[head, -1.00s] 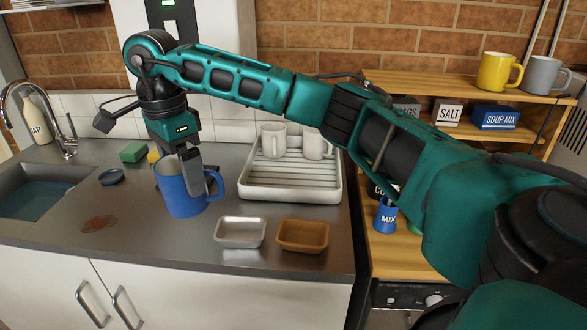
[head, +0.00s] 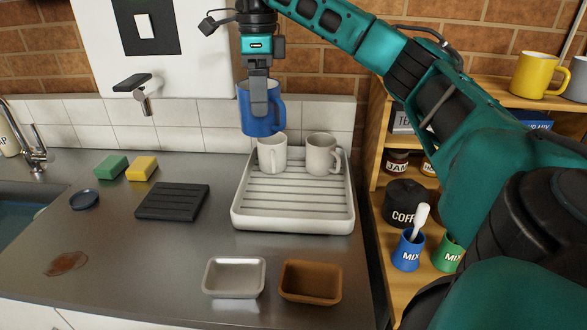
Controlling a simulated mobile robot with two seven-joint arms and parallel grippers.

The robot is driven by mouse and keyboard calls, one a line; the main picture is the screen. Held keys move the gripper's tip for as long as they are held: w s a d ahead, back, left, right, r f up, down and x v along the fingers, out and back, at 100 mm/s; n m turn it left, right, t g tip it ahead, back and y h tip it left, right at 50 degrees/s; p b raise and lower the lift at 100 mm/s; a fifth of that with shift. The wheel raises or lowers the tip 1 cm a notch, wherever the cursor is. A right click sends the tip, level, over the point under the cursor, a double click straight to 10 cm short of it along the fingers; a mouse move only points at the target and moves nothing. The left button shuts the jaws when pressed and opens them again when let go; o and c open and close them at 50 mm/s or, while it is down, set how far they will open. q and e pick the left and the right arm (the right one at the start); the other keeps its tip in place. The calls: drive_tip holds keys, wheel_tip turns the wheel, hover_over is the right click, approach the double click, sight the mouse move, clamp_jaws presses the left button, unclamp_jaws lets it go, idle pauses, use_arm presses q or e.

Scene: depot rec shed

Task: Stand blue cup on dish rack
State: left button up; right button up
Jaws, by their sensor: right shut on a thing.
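The blue cup (head: 262,121) is upright in my right gripper (head: 259,100), which is shut on it. The cup is in the air over the back left of the dish rack (head: 293,222), in front of the tiled wall. The rack is a white ridged tray on the steel counter. A white cup (head: 271,155) stands at its back left, partly overlapped by the blue cup in the picture, and a second white cup (head: 321,154) stands at its back right. The front of the rack is empty. My left gripper is not in view.
A silver dish (head: 234,277) and a brown dish (head: 311,281) sit before the rack. A black ridged mat (head: 172,201), sponges (head: 142,168) and a dark round lid (head: 84,199) lie left. A wooden shelf (head: 405,278) with jars stands right.

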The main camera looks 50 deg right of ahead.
sight(264, 130)
drive_tip(key=shift+w+d, duration=0.1)
drive_tip(key=shift+d, duration=0.05)
drive_tip(key=shift+f, duration=0.3)
wheel_tip(264, 130, down, 8)
drive_tip(key=b, duration=0.3)
drive_tip(key=shift+r, duration=0.25)
drive_tip(key=shift+f, duration=5.9)
drive_tip(key=shift+f, duration=0.1)
